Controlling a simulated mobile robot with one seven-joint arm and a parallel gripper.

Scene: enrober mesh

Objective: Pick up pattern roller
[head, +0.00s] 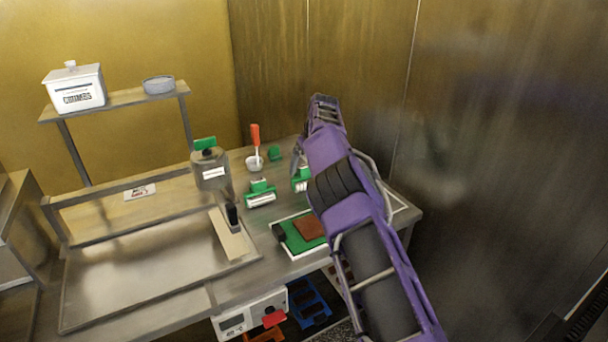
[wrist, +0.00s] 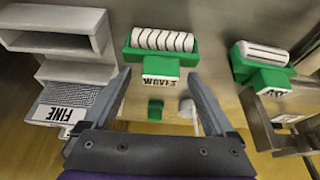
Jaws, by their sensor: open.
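Two green rollers with white cylinders stand on the steel table. One, labelled WAVES, shows in the wrist view (wrist: 162,42) and partly in the head view (head: 300,181), where my arm covers some of it. The other roller (head: 260,196) is to its left in the head view and at the right in the wrist view (wrist: 262,62); its label is too unclear to read. My gripper (wrist: 160,76) is open and empty. In the wrist view its fingers lie to either side of the WAVES label. I cannot tell whether they touch it.
A grey-white piece labelled FINE (wrist: 65,112) lies beside the WAVES roller. A grey canister (head: 211,172) is left. A green mat (head: 292,238) with a brown slab lies in front.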

